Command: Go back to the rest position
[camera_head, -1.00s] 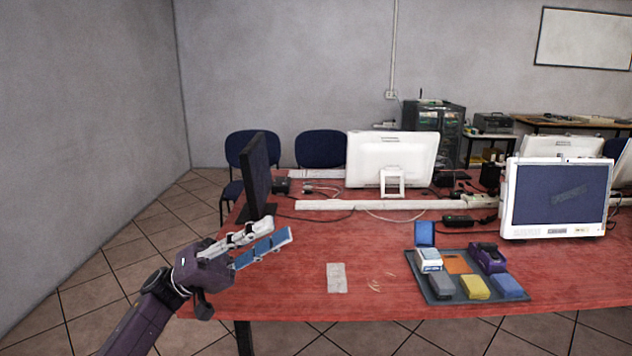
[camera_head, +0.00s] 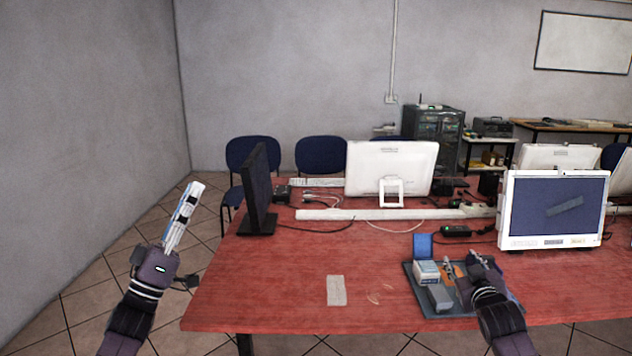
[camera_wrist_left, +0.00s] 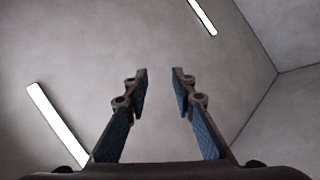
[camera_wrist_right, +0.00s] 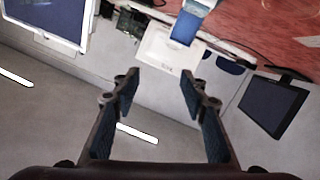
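My left gripper (camera_head: 184,215) points up at the left of the head view, over the floor just off the red table's left edge. In the left wrist view its two fingers (camera_wrist_left: 158,75) stand apart with nothing between them, against the ceiling. My right gripper (camera_head: 458,268) is in front of the grey tray (camera_head: 412,281) in the head view and hides part of it. In the right wrist view its fingers (camera_wrist_right: 160,78) are apart and empty. That view looks across the table and monitors upside down.
The red table (camera_head: 270,285) holds a dark monitor (camera_head: 259,188), white monitors (camera_head: 391,165) and a screen (camera_head: 553,208) facing me. A pale paper (camera_head: 336,290) lies near the front edge. A grey box (camera_head: 439,298) and a white box (camera_head: 426,271) sit in the tray.

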